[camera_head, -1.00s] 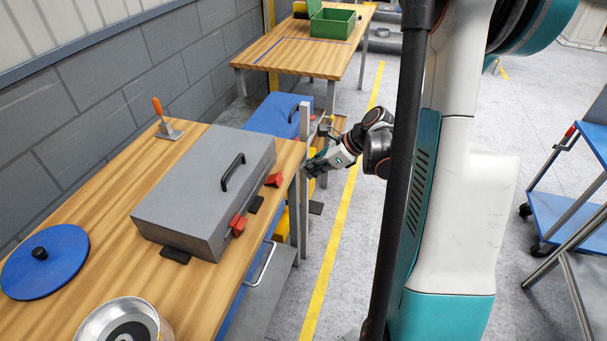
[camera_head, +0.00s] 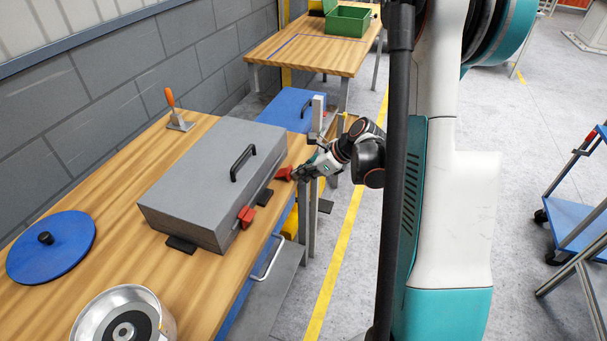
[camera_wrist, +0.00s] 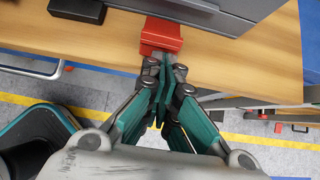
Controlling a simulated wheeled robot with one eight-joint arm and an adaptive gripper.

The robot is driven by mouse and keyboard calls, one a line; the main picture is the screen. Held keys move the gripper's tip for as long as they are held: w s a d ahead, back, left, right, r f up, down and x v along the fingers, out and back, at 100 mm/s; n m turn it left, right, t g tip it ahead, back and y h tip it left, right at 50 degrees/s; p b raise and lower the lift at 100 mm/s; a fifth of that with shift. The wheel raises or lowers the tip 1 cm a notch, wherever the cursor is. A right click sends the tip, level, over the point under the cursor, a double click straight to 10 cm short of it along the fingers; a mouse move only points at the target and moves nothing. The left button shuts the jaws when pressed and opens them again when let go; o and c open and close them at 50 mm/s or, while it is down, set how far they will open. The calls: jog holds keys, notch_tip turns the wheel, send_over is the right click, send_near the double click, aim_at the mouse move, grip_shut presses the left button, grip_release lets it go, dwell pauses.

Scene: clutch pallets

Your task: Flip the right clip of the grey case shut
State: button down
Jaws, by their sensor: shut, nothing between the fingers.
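The grey case (camera_head: 205,180) lies closed on the wooden table, with a black handle (camera_head: 242,163) on its lid. The right clip (camera_head: 284,173) is red and juts outward from the case's front; it shows at the top of the wrist view (camera_wrist: 160,37). The other red clip (camera_head: 246,216) is at the case's nearer front end. My gripper (camera_head: 297,174) is shut and empty, its tips (camera_wrist: 164,64) at the outer edge of the right clip. I cannot tell whether they touch it.
The wooden table (camera_head: 130,200) also bears a blue disc (camera_head: 70,248), a metal round part (camera_head: 118,305) and an orange-handled tool (camera_head: 177,112). Black feet (camera_head: 181,244) show under the case. A grey post (camera_head: 316,120) stands beyond my gripper.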

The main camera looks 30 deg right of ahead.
jog(key=shift+r, duration=0.15)
jog(key=shift+r+g+p, duration=0.15)
jog(key=shift+g+p, duration=0.15)
jog(key=shift+p, duration=0.1)
